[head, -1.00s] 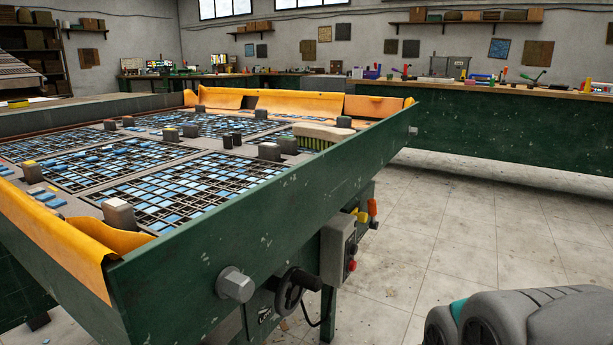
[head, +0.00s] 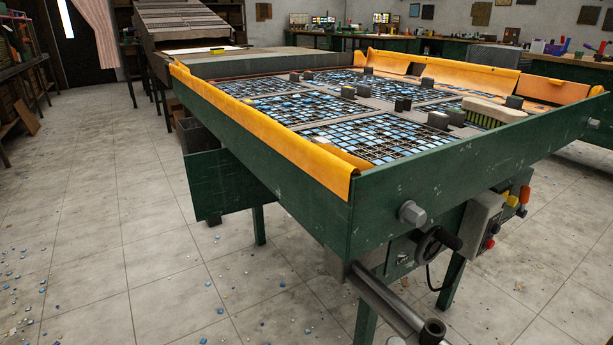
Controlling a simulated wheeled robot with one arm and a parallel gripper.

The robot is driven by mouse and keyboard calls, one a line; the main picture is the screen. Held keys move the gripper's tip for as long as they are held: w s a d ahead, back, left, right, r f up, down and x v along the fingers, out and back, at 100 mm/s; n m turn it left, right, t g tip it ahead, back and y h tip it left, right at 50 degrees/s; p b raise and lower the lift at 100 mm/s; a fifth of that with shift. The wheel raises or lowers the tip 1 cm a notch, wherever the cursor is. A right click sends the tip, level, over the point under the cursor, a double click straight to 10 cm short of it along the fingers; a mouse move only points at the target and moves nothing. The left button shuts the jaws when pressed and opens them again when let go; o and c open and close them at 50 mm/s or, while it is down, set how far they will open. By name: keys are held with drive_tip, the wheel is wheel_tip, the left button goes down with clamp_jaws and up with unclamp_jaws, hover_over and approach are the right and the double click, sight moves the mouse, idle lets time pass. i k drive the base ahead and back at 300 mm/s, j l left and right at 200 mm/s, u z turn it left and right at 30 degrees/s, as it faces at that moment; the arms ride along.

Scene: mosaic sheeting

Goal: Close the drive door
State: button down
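A green panel (head: 222,182) stands out from the left side of the green machine (head: 440,185), below its orange-lined edge. It looks like the drive door standing open, though its hinge and latch cannot be made out. A dark box-like part (head: 197,137) shows just behind the panel's top. My gripper is not in view.
The tiled floor (head: 110,240) left of the machine is mostly clear, with small blue and pale chips scattered on it. Shelving (head: 25,85) lines the far left. A grey shaft (head: 385,305) sticks out low at the machine's front, below a black handwheel (head: 437,243).

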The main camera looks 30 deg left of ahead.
sight(220, 184)
drive_tip(key=k+u, duration=0.1)
drive_tip(key=u, duration=0.3)
drive_tip(key=k+u, duration=0.1)
drive_tip(key=u, duration=0.35)
drive_tip(key=j+u, duration=0.1)
drive_tip(key=u, duration=0.3)
drive_tip(key=i+j+u, duration=0.15)
drive_tip(key=i+u, duration=0.15)
drive_tip(key=u, duration=0.2)
drive_tip(key=i+u, duration=0.25)
drive_tip(key=u, duration=0.2)
drive_tip(key=i+u, duration=0.3)
drive_tip(key=u, duration=0.2)
drive_tip(key=i+l, duration=0.15)
drive_tip(key=i, duration=0.55)
drive_tip(key=i+l, duration=0.2)
drive_tip(key=i, duration=0.5)
drive_tip(key=i+l, duration=0.15)
drive_tip(key=i, duration=0.55)
drive_tip(key=i+z, duration=0.3)
drive_tip(key=z, duration=0.2)
drive_tip(key=i+j+z, duration=0.15)
drive_tip(key=z, duration=0.3)
drive_tip(key=i+j+z, duration=0.3)
drive_tip(key=z, duration=2.3)
drive_tip(key=k+l+z, duration=0.1)
drive_tip(key=k+l, duration=0.15)
drive_tip(key=k, duration=0.15)
drive_tip(key=k+l+u, duration=0.1)
drive_tip(key=k, duration=0.2)
